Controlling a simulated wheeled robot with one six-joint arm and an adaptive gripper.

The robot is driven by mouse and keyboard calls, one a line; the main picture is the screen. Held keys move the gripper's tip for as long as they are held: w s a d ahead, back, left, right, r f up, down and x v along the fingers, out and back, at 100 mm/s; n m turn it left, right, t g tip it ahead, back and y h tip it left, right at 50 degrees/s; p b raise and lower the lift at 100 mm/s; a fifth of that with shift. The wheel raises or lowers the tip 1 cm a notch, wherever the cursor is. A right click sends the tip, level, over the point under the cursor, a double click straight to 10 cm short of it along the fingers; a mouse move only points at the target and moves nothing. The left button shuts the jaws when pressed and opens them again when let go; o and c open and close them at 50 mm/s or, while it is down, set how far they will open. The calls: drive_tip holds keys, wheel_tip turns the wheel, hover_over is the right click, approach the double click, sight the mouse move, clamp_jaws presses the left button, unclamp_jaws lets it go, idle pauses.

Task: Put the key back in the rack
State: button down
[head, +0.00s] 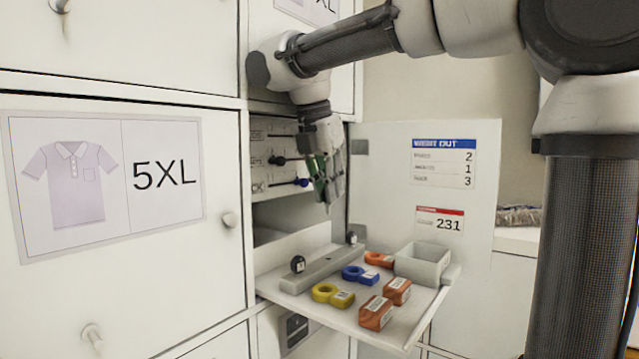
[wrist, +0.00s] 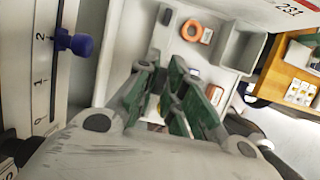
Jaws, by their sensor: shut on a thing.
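My gripper (head: 326,190) points down in front of the open locker, above the pull-out shelf. In the wrist view its green-padded fingers (wrist: 168,98) are close together. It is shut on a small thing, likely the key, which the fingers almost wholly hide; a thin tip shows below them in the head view. A long grey bar (head: 324,268), perhaps the rack, lies on the shelf below, with a round black piece near each end. Yellow (head: 331,294), blue (head: 360,274) and orange (head: 379,259) ring-and-block pieces lie beside it. The gripper is clear of them.
A numbered panel (head: 271,165) with dark and blue knobs is inside the locker, close to my gripper's left. The shelf (head: 345,322) also holds two orange boxes (head: 376,313) and a grey bin (head: 423,263). The open door (head: 390,210) stands at the right.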

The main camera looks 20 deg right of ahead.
drive_tip(key=shift+w+f, duration=0.1)
drive_tip(key=shift+w, duration=0.1)
hover_over(331, 257)
drive_tip(key=s+a, duration=0.1)
drive_tip(key=shift+f, duration=4.2)
drive_tip(key=shift+f, duration=1.55)
idle(1.3)
drive_tip(key=c, duration=1.4)
unclamp_jaws()
drive_tip(key=shift+c, duration=0.2)
